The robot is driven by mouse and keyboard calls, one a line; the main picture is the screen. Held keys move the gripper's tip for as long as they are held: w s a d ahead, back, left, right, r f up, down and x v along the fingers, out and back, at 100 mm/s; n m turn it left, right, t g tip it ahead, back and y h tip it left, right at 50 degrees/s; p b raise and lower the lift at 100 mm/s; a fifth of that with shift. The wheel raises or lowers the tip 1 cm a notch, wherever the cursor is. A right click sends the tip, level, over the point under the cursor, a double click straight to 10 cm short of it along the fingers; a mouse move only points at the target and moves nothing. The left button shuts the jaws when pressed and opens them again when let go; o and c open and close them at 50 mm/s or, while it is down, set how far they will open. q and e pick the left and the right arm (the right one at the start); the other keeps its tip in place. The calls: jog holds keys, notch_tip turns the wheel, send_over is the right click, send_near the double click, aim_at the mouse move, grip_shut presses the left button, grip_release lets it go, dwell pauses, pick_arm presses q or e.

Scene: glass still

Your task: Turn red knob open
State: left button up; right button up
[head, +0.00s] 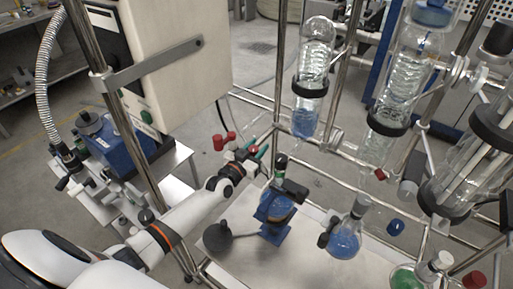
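Several red knobs show in the head view, and I cannot tell which one the task means. A red double-lobed knob (224,141) is just left of and above my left gripper (258,155). Another red knob (380,174) is on the glassware right of centre, and one more (474,280) is at the bottom right. My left arm reaches in from the lower left, and its gripper is at the metal frame, close to the double-lobed knob but apart from it. The fingers are small and partly lost against the frame, so their opening is unclear. My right gripper is not in view.
A glass column with blue liquid (304,122) and a second coil column (392,100) hang on the metal frame. A round flask with blue liquid (344,242) and a blue stand (276,232) are below. A cream cabinet (180,60) stands at upper left.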

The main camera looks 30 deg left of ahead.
pick_arm(q)
jog(key=c, duration=0.5)
jog(key=shift+r+y+p, duration=0.2)
jog(key=shift+y+p, duration=0.1)
jog(key=shift+p, duration=0.25)
jog(key=shift+c, duration=0.2)
jog(key=n+y+p, duration=0.2)
jog(key=y+p, duration=0.1)
jog(key=p, duration=0.1)
jog(key=shift+n+p, duration=0.3)
jog(key=shift+n, duration=0.1)
jog(key=shift+a+f+n+y+p, duration=0.15)
jog(key=shift+n+y+p, duration=0.45)
jog(key=shift+y, duration=0.5)
jog(key=shift+s+a+n+g+y+p, duration=0.1)
jog(key=shift+a+n+g+y+p, duration=0.1)
jog(key=shift+n+g+y, duration=0.4)
jog(key=shift+a+n+g+y+p, duration=0.1)
jog(key=shift+n+y+p, duration=0.15)
jog(key=shift+y, duration=0.65)
jog(key=o, duration=1)
jog(key=shift+f, duration=0.1)
